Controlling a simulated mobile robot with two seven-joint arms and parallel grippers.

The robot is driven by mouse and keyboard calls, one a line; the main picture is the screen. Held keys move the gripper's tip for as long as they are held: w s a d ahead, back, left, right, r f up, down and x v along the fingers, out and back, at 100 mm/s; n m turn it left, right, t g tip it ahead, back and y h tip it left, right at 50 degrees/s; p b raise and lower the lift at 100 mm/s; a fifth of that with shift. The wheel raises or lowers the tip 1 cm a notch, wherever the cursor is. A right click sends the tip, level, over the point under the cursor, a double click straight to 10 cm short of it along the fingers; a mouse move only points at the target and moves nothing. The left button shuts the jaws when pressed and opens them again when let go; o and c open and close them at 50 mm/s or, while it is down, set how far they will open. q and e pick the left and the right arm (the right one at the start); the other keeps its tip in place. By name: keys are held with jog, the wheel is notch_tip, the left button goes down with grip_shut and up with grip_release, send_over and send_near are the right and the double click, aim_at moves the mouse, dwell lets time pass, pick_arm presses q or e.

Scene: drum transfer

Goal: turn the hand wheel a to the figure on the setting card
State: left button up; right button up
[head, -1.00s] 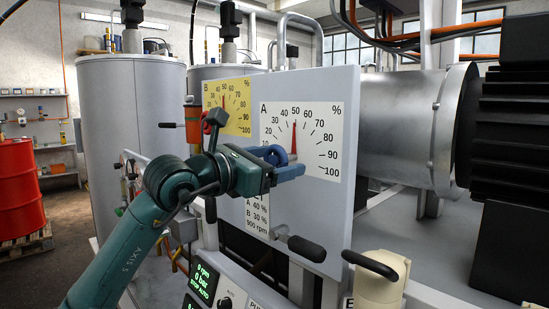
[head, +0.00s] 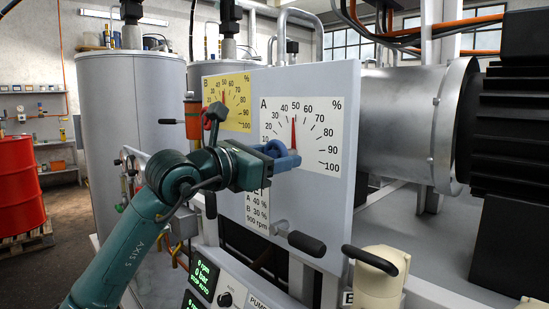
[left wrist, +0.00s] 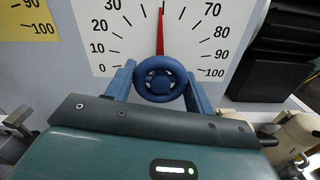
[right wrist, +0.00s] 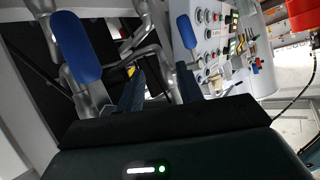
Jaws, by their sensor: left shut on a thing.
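The blue hand wheel a (left wrist: 160,79) sits at the lower edge of the white dial A (left wrist: 110,40). My left gripper (left wrist: 161,85) is shut on it, one finger on each side. In the head view the left gripper (head: 283,157) partly covers the wheel and the lower part of dial A (head: 328,125). The red needle (head: 293,130) stands upright, at about 50. The setting card (head: 257,208) below reads A 40 %, B 30 %, 900 rpm; its top is hidden by the gripper. My right gripper (right wrist: 158,88) shows only in the right wrist view, open and empty.
Yellow dial B (head: 238,118) is left of dial A on the grey panel (head: 320,215). A lit display (head: 203,276) is lower left. A red drum (head: 22,190) stands on a pallet at far left.

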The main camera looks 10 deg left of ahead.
pick_arm(q)
jog(key=shift+f+n, duration=0.15)
jog(key=shift+n, duration=0.55)
jog(key=shift+n+b, duration=0.4)
jog(key=shift+n, duration=0.7)
pick_arm(e)
jog(key=shift+s+d+r, duration=0.2)
jog(key=shift+s+d, duration=0.05)
jog(key=shift+s, duration=0.05)
pick_arm(q)
jog(key=o, duration=1)
pick_arm(e)
jog(key=shift+w+f, duration=0.1)
pick_arm(q)
jog(key=shift+s, duration=0.1)
jog(key=b+v, duration=0.2)
jog(key=v, duration=1.1)
jog(key=shift+a, duration=0.1)
pick_arm(e)
jog(key=shift+d+r+t, duration=0.4)
jog(key=shift+d+t, duration=0.05)
jog(key=shift+t, duration=0.25)
